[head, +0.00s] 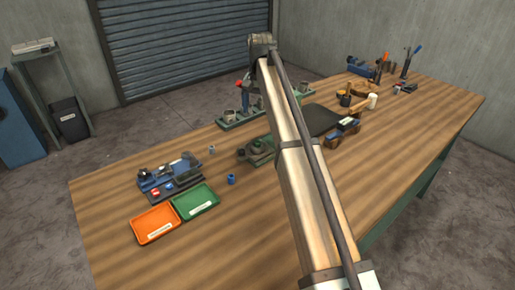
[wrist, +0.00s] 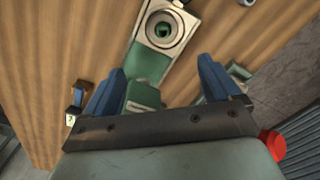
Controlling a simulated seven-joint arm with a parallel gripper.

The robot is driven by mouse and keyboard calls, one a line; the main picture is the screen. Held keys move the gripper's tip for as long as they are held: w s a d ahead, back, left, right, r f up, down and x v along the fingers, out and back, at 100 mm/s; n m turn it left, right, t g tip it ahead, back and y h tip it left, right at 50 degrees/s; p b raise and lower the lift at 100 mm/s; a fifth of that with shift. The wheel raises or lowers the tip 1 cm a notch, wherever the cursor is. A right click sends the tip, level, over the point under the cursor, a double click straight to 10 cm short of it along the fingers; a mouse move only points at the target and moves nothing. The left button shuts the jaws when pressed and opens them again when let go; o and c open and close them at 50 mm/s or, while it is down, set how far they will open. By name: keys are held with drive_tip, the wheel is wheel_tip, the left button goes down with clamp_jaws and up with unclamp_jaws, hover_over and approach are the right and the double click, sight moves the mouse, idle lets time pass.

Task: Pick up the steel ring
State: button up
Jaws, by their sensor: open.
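My gripper (wrist: 161,64) shows in the wrist view with its two blue fingers wide apart and nothing between them. Beyond the fingertips is a green fixture (wrist: 150,65) with a pale plate. A round grey ring (wrist: 162,28) with a dark centre is on that plate, near the top edge; I cannot tell for sure that it is the steel ring. A small blue ring-like piece (head: 231,179) and a small grey one (head: 211,149) stand on the bench.
The wooden bench (head: 290,220) has an orange tray (head: 139,225) and a green tray (head: 181,208) at its front left. A black mat (head: 320,121) and several tools lie farther right. The front of the bench is clear.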

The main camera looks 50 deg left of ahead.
drive_tip(key=f, duration=0.1)
hover_over(258, 141)
wheel_tip(258, 141, down, 8)
drive_tip(key=shift+w+r, duration=0.1)
drive_tip(key=shift+w, duration=0.05)
drive_tip(key=shift+s+d+f, duration=0.1)
drive_tip(key=shift+s+f, duration=0.1)
drive_tip(key=shift+f, duration=1.1)
drive_tip(key=shift+s+f, duration=0.15)
drive_tip(key=shift+f, duration=1.15)
drive_tip(key=shift+c, duration=0.4)
drive_tip(key=c, duration=1.3)
drive_tip(key=shift+r, duration=0.15)
